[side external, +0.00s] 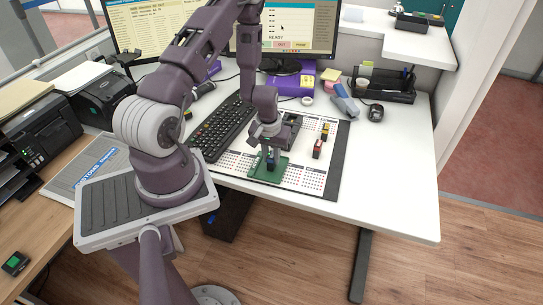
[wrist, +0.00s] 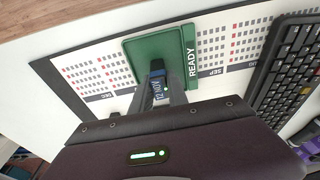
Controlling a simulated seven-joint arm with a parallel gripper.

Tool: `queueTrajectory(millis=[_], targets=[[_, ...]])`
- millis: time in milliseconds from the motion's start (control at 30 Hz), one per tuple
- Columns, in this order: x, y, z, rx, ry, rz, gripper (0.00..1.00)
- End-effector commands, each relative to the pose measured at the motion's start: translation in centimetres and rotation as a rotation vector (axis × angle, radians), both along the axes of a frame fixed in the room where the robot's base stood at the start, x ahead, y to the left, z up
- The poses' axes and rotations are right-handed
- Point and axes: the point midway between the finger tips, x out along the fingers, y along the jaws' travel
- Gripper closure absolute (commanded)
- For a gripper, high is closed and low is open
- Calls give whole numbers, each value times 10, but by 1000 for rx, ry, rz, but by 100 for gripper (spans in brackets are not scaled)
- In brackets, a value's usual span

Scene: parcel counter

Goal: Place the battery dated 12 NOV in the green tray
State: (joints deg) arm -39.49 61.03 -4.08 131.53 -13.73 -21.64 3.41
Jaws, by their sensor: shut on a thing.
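The green tray (side external: 279,174) lies on the calendar mat near the desk's front edge. In the wrist view the tray (wrist: 150,48) carries the word READY. My gripper (side external: 271,157) points down at the tray and is shut on a dark battery with a blue label (wrist: 160,91). The label reads 12 NOV. In the side external view the battery (side external: 271,163) is small and partly hidden by the fingers. It is over the tray; I cannot tell whether it touches the tray's floor.
Two other batteries, one red (side external: 317,149) and one yellow-topped (side external: 325,131), stand on the calendar mat (side external: 304,178) to the right of the tray. A black keyboard (side external: 222,127) lies left of the mat. The desk's right side (side external: 400,165) is clear.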

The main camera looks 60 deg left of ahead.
Motion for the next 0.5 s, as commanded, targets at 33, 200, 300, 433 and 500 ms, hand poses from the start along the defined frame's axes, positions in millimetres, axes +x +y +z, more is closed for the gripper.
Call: queueTrajectory(millis=[33, 200, 300, 433, 500], targets=[[0, 0, -1, 0, 0, 0, 100], [0, 0, -2, 0, 0, 0, 59], [0, 0, -2, -1, 1, 0, 59], [0, 0, -2, -1, 1, 0, 59], [0, 0, -1, 0, 0, 0, 59]])
